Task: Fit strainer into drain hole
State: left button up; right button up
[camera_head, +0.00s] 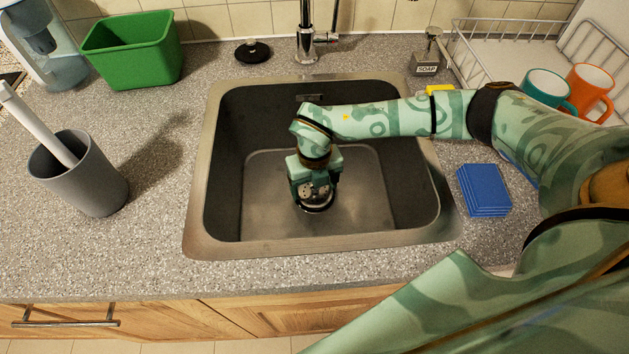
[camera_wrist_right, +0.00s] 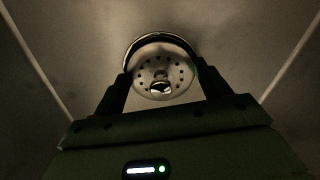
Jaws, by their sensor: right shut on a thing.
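The sink (camera_head: 262,190) is a dark grey basin with a steel rim. My right gripper (camera_head: 314,194) reaches down inside it, near the middle of the floor. It is shut on the strainer (camera_head: 313,190), a round metal piece with small holes. In the right wrist view the strainer (camera_wrist_right: 160,76) sits between the two fingertips of my right gripper (camera_wrist_right: 162,84). A dark ring with a bright edge, the drain hole (camera_wrist_right: 150,42), shows just behind it. The strainer covers part of the hole. I cannot tell whether they touch. My left gripper is not in view.
A faucet (camera_head: 306,40) and a black stopper (camera_head: 252,51) stand behind the sink. A grey cup (camera_head: 82,178) and a green bin (camera_head: 134,52) are on the left.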

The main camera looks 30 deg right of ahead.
jog(key=shift+f, duration=0.25)
dwell(0.5)
jog(key=o, duration=1)
pick_arm(q)
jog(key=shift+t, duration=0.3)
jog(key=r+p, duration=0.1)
jog(key=p, duration=0.1)
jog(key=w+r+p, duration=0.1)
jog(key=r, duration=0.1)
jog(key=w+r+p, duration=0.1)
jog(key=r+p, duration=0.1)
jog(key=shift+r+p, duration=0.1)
jog(key=shift+p, duration=0.2)
pick_arm(e)
jog(key=shift+o, duration=0.2)
notch_tip(320, 180, up, 16)
jog(key=shift+r, duration=0.15)
